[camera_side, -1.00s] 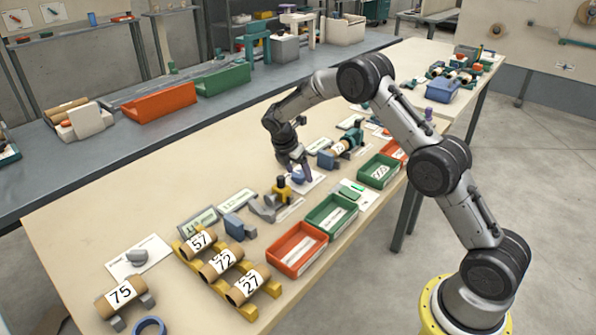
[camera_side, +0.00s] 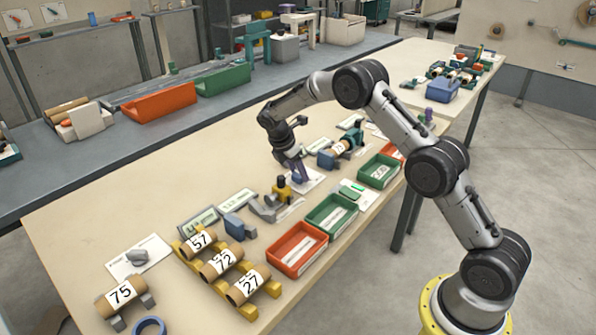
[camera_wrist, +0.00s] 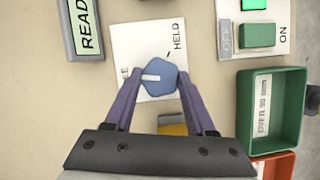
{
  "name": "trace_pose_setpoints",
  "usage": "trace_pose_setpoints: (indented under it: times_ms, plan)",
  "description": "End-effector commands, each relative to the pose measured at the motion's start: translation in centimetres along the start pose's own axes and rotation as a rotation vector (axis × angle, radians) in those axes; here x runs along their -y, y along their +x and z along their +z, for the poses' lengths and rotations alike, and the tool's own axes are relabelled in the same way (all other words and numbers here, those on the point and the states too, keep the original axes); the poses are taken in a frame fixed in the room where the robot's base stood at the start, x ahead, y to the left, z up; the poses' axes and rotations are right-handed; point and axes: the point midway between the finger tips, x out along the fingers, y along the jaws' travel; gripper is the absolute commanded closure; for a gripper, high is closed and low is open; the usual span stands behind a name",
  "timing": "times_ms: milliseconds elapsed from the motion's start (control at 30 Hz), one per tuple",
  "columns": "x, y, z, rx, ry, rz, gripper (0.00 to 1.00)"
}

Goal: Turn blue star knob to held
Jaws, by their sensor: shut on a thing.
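The blue star knob (camera_wrist: 160,82) sits on a white card (camera_wrist: 137,42) in the wrist view. Its white pointer line points left, away from the word HELD printed at the card's upper right. A second word at the card's left is mostly hidden by a finger. My gripper (camera_wrist: 160,79) has its two purple fingers on opposite sides of the knob and is shut on it. In the side view my gripper (camera_side: 297,178) points down at the card on the table, and the knob is hard to make out there.
A green switch (camera_wrist: 257,36) marked ON is to the right. A green bin (camera_wrist: 241,112) and an orange bin (camera_side: 297,250) stand close by. A yellow block (camera_wrist: 172,124) is just behind the knob, between my fingers.

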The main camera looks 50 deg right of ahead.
Motion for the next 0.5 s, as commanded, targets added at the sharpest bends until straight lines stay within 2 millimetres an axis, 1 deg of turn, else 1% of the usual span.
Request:
trace_pose_setpoints:
  times_ms: [500]
  plan:
    - [-0.37,-0.04,0.13,0.000,0.451,-0.185,1.00]
